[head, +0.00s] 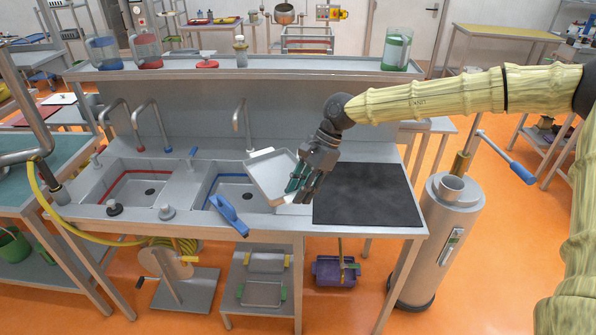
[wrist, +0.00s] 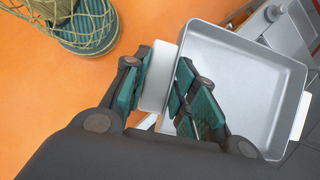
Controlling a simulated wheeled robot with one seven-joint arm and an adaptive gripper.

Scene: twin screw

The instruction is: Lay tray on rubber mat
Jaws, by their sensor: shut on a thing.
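The tray (head: 270,178) is a shallow grey metal pan with light handles at its ends. In the head view it is tilted, in the air over the right side of the blue-lined sink. My gripper (head: 300,186) is shut on the tray at its right end. In the wrist view the tray (wrist: 245,85) fills the right side, and my gripper (wrist: 163,88) has a light handle plate between its fingers. The black rubber mat (head: 368,194) lies flat on the counter to the right of the tray, and its visible surface is bare.
A blue-handled tool (head: 229,214) lies at the counter's front edge, below the tray. Faucets (head: 243,122) stand behind the sinks. A shelf (head: 220,70) with jars runs along the back. A metal cylinder (head: 440,240) stands right of the counter.

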